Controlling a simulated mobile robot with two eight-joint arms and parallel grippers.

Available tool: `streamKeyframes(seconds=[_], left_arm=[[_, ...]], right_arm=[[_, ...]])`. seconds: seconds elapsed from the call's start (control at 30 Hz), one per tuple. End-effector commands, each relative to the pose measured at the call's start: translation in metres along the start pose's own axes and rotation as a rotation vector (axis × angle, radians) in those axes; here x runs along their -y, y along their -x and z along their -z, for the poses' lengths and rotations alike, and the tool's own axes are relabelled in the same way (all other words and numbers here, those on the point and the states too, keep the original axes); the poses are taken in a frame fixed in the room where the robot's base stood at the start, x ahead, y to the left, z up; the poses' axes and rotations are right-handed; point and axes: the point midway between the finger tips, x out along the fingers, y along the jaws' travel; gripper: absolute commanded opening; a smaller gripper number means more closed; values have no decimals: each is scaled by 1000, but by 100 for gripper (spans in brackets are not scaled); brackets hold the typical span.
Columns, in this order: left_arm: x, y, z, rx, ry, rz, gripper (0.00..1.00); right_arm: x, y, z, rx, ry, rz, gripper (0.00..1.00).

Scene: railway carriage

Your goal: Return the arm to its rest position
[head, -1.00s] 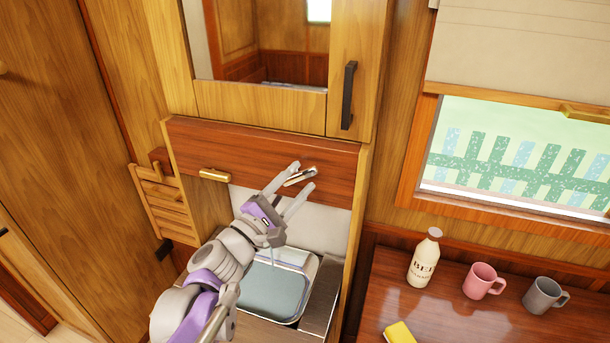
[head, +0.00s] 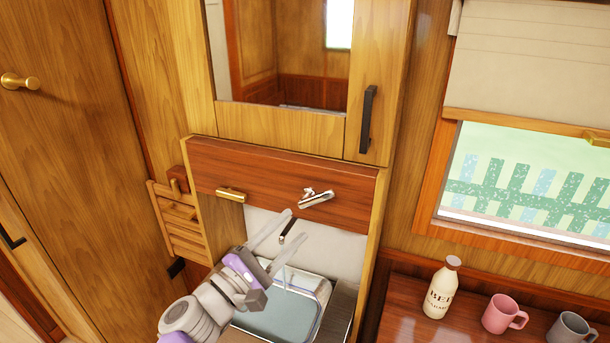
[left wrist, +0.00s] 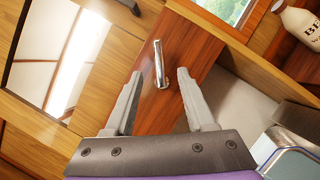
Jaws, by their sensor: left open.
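My left gripper (head: 279,230) is open and empty in front of the washstand niche, above the basin and below the red-brown panel. In the left wrist view its two fingers (left wrist: 158,98) stand apart with nothing between them that they touch. A chrome tap (head: 316,198) sits on the red-brown panel (head: 270,183), beyond the fingertips; the tap also shows in the left wrist view (left wrist: 160,64). My right gripper does not show in either view.
A basin (head: 272,318) lies under my left arm. A mirror cabinet (head: 282,122) with a black handle is above. At right, a table (head: 398,317) carries a bottle (head: 441,290), a pink mug (head: 502,315) and a grey mug (head: 570,330). A wooden rack (head: 180,225) is at left.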

Motion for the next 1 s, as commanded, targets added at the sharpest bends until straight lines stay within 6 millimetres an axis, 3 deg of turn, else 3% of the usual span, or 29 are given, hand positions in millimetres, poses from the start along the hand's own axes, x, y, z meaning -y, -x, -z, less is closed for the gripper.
streamKeyframes(seconds=[0.13, 0.27, 0.4, 0.6, 0.8, 1.0], left_arm=[[27, 8, -7, 3, -110, 106, 55], [77, 31, -11, 8, -323, 312, 55], [134, 72, -3, 19, -584, 575, 55], [192, 148, 27, 40, -946, 959, 55], [210, 226, 66, 55, -1259, 1316, 55], [205, 269, 88, 59, -1429, 1522, 55]], right_arm=[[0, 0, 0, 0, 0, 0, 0], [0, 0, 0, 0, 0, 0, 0], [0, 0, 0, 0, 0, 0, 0], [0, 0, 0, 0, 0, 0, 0], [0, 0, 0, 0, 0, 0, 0], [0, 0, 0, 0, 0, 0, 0]])
